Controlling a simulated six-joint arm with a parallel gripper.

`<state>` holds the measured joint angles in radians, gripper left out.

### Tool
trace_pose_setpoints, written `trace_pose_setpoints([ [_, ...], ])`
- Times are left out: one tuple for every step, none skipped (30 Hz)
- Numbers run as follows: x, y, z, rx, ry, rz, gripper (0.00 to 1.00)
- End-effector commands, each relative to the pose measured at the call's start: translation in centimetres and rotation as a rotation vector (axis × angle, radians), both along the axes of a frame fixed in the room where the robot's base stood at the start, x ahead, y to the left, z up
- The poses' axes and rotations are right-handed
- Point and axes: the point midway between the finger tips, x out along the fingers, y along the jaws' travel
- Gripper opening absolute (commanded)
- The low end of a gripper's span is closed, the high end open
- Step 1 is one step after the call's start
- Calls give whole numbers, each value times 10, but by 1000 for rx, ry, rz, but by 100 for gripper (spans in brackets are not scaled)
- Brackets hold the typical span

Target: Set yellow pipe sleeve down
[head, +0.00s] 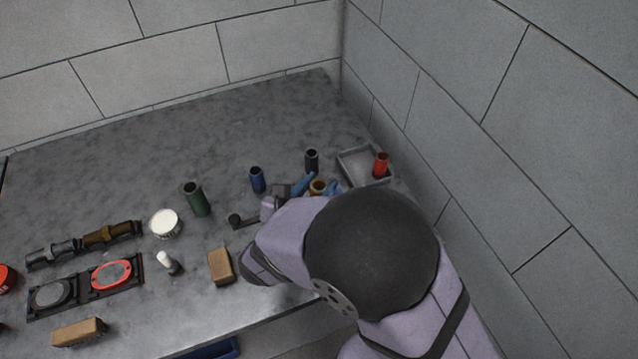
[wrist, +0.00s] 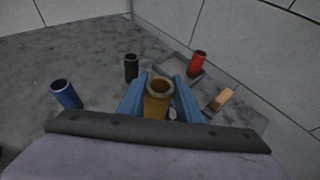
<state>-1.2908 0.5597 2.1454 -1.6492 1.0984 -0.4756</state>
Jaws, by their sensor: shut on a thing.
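The yellow pipe sleeve (wrist: 157,103) stands upright, open end up, between the two blue fingers of my gripper (wrist: 160,92), which is shut on it. In the head view only the top of the sleeve (head: 318,187) shows between the fingers; my arm covers the rest. I cannot tell whether its bottom touches the table. It is in front of a black sleeve (head: 312,160) and left of the grey tray (head: 352,178). A red sleeve (head: 381,164) stands upright in that tray.
A blue sleeve (head: 257,179) and a green sleeve (head: 195,198) stand to the left. A tan block (wrist: 220,101) shows right of my gripper. Walls bound the back and right. The back-left table is clear.

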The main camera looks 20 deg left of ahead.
Motion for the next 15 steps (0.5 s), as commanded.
trace_pose_setpoints([
  [0, 1, 1, 2, -3, 0, 0],
  [0, 1, 1, 1, -3, 1, 0],
  [0, 1, 0, 1, -3, 1, 0],
  [0, 0, -1, 1, -3, 1, 0],
  [0, 0, -2, 1, -3, 1, 0],
  [0, 0, -3, 1, -3, 1, 0],
  [0, 0, -3, 0, 0, 0, 39],
  [0, 0, -3, 0, 0, 0, 46],
  [0, 0, -3, 0, 0, 0, 50],
  [0, 0, -3, 0, 0, 0, 50],
  [0, 0, -3, 0, 0, 0, 50],
  [0, 0, -3, 0, 0, 0, 50],
  [0, 0, -3, 0, 0, 0, 50],
  [0, 0, -3, 0, 0, 0, 50],
  [0, 0, -3, 0, 0, 0, 50],
])
